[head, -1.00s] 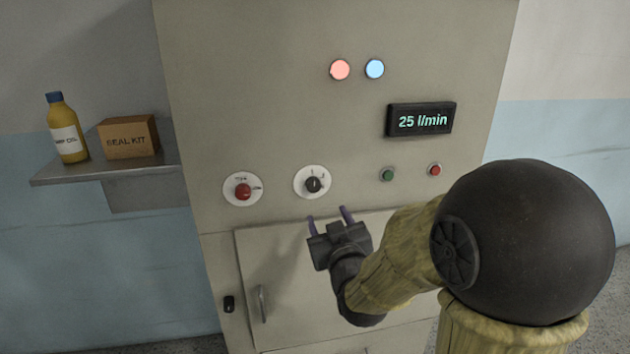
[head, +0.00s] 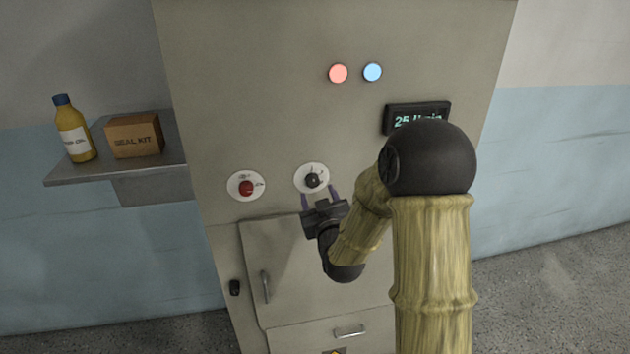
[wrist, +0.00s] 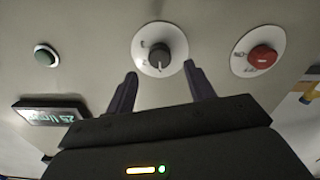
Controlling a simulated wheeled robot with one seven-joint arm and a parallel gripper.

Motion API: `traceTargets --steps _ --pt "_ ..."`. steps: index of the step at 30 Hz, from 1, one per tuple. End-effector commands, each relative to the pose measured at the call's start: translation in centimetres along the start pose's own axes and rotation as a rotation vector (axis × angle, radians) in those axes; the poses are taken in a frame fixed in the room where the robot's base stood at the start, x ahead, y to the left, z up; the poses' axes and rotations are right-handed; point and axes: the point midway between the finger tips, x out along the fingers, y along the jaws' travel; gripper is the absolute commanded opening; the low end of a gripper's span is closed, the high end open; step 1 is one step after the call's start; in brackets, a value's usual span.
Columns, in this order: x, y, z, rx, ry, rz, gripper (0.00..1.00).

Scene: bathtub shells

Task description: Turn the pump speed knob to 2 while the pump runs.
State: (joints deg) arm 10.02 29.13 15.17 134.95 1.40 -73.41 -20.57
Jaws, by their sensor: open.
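The pump speed knob (head: 312,180) is a dark knob on a white round dial on the grey cabinet front. In the wrist view the knob (wrist: 160,56) sits ahead of the fingers, between their lines, with marks on its dial partly readable. My gripper (head: 320,197) is just below the knob, open and empty, its two purple fingers pointing at the panel and apart from the knob. In the wrist view the gripper (wrist: 160,88) shows both fingers spread. The flow display (head: 402,116) is partly hidden by my arm; in the wrist view the display (wrist: 48,112) is tilted and lit.
A red knob (head: 246,187) on a white dial sits left of the speed knob. A green button (wrist: 46,55) shows in the wrist view. Red (head: 338,73) and blue (head: 372,72) lamps are lit above. A shelf (head: 80,175) at left holds a bottle (head: 73,132) and box (head: 134,136).

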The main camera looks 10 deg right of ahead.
Motion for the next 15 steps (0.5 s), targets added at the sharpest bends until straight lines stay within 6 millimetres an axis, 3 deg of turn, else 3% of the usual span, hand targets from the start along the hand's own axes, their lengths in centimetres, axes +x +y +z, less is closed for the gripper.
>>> traceTargets --steps 7,15 --pt "3.7 0.0 -0.2 0.001 0.0 0.0 0.54" --pt "4.7 0.0 0.0 0.0 0.0 0.0 0.54"
